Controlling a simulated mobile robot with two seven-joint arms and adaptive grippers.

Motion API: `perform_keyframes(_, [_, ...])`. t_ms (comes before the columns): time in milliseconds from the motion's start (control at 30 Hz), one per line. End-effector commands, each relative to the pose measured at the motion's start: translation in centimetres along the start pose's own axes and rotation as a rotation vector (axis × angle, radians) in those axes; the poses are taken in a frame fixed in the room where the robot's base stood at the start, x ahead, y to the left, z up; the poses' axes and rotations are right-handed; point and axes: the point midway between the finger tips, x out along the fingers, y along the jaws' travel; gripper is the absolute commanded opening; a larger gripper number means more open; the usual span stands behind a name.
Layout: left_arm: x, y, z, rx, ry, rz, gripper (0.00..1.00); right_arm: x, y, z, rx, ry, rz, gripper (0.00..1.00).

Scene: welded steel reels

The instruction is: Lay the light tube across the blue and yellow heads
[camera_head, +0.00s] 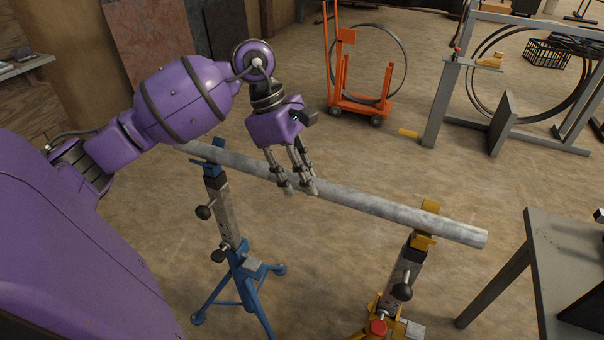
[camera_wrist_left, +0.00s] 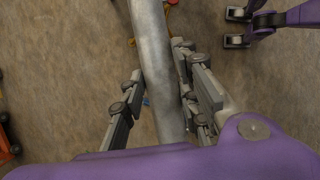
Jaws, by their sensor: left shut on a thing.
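The light grey tube (camera_head: 370,203) spans from the blue stand's head (camera_head: 208,163) to the yellow stand's head (camera_head: 424,238). It passes over both heads, with its near right end sticking out past the yellow one. I cannot tell whether it rests fully on each head or sits slightly above. My left gripper (camera_head: 300,187) is shut on the tube between the two heads, fingers pointing down. In the left wrist view the tube (camera_wrist_left: 150,50) runs between the fingers of the left gripper (camera_wrist_left: 156,98).
A grey steel table (camera_head: 570,240) stands at the right, near the tube's end. An orange cart (camera_head: 360,103) with a ring stands behind, and a grey frame with reels (camera_head: 440,105) is at the back right. Open floor lies between.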

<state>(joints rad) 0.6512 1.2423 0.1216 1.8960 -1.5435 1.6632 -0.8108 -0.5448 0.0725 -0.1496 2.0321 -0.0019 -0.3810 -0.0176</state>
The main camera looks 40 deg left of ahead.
Motion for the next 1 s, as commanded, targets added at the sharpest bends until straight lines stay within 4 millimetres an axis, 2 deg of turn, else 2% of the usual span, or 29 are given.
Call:
perform_keyframes(800, [0.50,0.05,-0.18,0.002,-0.001,0.003,0.00,0.28,-0.03,0.59,0.000,-0.007,0.000,0.00])
perform_keyframes(833, [0.50,0.05,-0.18,0.002,-0.001,0.003,0.33,0.28,-0.03,0.59,0.000,-0.007,0.000,0.00])
perform_keyframes(967, [0.53,0.03,-0.20,0.001,-0.001,0.002,0.50,0.28,-0.03,0.59,0.000,-0.007,0.000,0.00])
perform_keyframes(1000, [0.55,0.03,-0.21,0.001,-0.001,0.002,0.51,0.28,-0.03,0.59,0.000,-0.007,0.000,0.00])
